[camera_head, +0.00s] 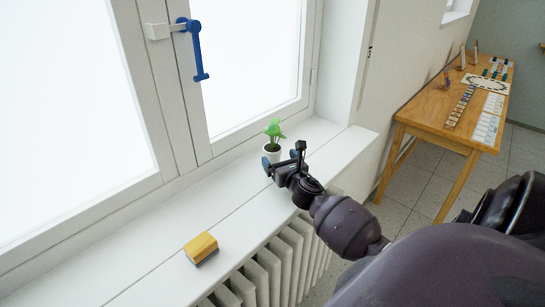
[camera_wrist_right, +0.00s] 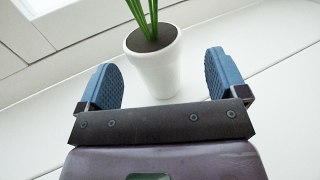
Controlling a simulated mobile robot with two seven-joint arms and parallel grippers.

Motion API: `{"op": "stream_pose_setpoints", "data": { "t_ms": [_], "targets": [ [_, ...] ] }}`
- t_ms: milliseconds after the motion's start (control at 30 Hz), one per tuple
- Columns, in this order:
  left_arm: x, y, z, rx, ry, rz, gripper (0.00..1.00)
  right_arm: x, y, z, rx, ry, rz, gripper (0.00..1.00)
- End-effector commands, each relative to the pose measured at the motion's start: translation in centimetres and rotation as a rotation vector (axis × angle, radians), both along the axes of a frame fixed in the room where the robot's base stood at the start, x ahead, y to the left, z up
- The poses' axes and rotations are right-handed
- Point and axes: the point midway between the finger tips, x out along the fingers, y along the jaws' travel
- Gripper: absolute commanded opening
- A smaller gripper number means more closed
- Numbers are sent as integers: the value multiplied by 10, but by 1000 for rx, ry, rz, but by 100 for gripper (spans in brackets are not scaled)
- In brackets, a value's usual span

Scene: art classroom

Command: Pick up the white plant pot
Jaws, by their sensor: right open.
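The white plant pot (camera_head: 272,151) stands upright on the white windowsill, with dark soil and a green plant (camera_head: 274,130) in it. In the right wrist view the pot (camera_wrist_right: 155,68) is just beyond and between the two blue fingertips, with a gap on both sides. My right gripper (camera_head: 276,163) is open and empty, close in front of the pot, and partly covers its lower part in the head view. In the right wrist view my right gripper (camera_wrist_right: 163,80) shows both fingers spread wide. My left gripper is not in view.
A yellow and grey block (camera_head: 201,247) lies on the windowsill (camera_head: 150,262) to the left. The window has a blue handle (camera_head: 197,50) above. A radiator (camera_head: 285,262) is below the sill. A wooden table (camera_head: 432,108) with art items stands at the right.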

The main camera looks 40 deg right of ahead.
Motion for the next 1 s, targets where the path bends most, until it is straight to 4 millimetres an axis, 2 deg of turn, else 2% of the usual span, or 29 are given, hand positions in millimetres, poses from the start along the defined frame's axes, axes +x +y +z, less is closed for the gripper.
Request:
{"op": "stream_pose_setpoints", "data": {
  "t_ms": [100, 300, 667, 1000],
  "targets": [
    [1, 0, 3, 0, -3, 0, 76, 17, -1, 1, 2, -3, 1, 91],
    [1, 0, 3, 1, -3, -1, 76, 39, -7, 0, 1, -1, 0, 91],
    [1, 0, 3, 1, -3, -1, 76, 44, -9, 0, 1, 0, 1, 89],
    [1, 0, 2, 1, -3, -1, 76, 44, -9, 0, 1, -1, 1, 37]
  ]
}}
